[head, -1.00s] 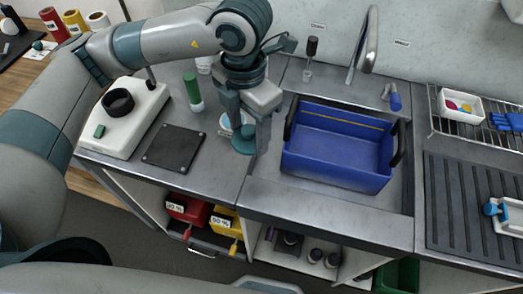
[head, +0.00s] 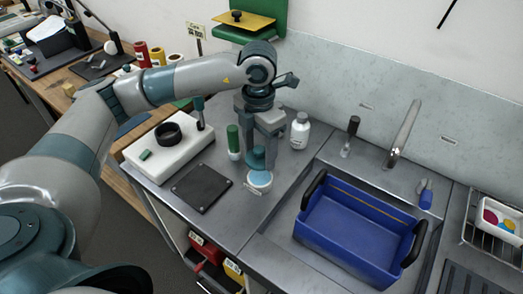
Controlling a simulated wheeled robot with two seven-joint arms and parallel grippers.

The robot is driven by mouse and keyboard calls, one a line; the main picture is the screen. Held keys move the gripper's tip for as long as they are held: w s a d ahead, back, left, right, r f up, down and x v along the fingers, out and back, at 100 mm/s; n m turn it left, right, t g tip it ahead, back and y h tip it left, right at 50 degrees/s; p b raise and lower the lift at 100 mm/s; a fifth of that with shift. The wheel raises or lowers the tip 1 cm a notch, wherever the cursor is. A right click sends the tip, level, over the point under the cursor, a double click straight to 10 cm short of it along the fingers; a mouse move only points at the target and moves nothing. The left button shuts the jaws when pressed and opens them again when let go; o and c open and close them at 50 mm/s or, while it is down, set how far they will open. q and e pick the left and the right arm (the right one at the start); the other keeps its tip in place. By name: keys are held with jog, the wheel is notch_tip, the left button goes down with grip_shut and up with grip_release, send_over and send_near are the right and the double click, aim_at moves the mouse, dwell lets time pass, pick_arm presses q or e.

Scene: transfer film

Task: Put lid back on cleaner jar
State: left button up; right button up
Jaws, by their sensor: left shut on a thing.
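The cleaner jar (head: 260,181) is a small, low white pot with light blue cleaner showing at its open top. It stands on the grey counter to the right of the black square pad. My left gripper (head: 260,148) points down and is shut on the teal lid (head: 257,160). In the picture, the lid sits just above the jar and overlaps its far edge. I cannot tell how large the gap between them is. My right gripper is not in view.
A green-capped tube (head: 234,142) stands close left of the gripper, and a white bottle (head: 300,131) stands to its right. The black pad (head: 202,188) and a white device (head: 168,150) are on the left. A blue basin (head: 350,237) is at the right.

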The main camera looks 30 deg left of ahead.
aim_at(260, 160)
pick_arm(q)
jog(key=shift+d+f, duration=0.1)
jog(key=shift+f, duration=0.05)
jog(key=shift+f+b, duration=0.65)
jog(key=shift+f, duration=1.05)
jog(key=shift+f+b, duration=0.65)
jog(key=shift+f, duration=0.15)
jog(key=shift+f+b, duration=0.55)
jog(key=shift+b, duration=0.35)
